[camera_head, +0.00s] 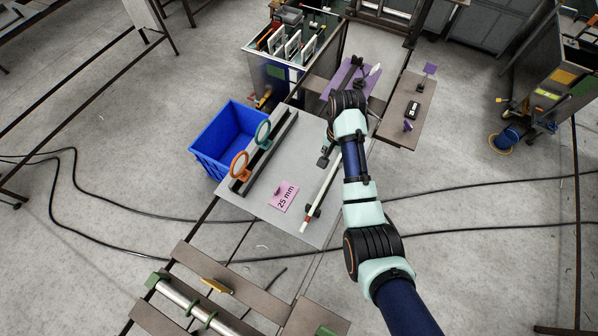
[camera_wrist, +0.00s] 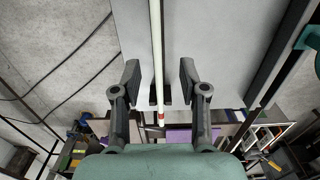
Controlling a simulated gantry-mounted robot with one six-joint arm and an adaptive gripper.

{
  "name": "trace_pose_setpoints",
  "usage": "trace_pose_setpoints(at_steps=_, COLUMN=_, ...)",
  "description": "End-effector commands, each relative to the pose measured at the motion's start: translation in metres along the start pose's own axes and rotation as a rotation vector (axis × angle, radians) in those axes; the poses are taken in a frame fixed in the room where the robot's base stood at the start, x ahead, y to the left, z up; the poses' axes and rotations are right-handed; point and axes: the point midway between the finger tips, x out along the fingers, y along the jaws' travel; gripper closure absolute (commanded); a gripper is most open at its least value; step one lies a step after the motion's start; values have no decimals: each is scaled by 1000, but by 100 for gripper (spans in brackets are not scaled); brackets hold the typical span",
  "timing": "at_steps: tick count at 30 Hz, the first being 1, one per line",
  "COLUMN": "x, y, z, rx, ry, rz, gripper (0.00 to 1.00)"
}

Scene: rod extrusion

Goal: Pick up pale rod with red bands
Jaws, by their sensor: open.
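The pale rod with red bands (camera_head: 321,199) lies slantwise along the right part of the grey table. Height above the rod is hard to tell.
A dark support (camera_head: 313,212) is at the rod's near part. A pink "25 mm" card (camera_head: 284,196) lies left of the rod. Further left are a black rail (camera_head: 262,157) with orange (camera_head: 240,166) and teal (camera_head: 263,134) rings, and a blue bin (camera_head: 214,151).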

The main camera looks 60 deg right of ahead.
Motion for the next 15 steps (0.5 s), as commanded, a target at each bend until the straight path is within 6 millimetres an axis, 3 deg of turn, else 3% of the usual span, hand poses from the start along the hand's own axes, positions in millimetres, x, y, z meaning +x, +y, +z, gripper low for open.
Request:
trace_pose_setpoints(at_steps=6, x=23, y=-1, z=1, rx=-5, ry=-1, rz=1, gripper=57)
trace_pose_setpoints(at_steps=11, x=31, y=-1, z=1, rx=-6, ry=2, rz=-1, gripper=57)
trace_pose_setpoints(at_steps=15, x=55, y=1, z=1, rx=-7, ry=-1, rz=1, gripper=57)
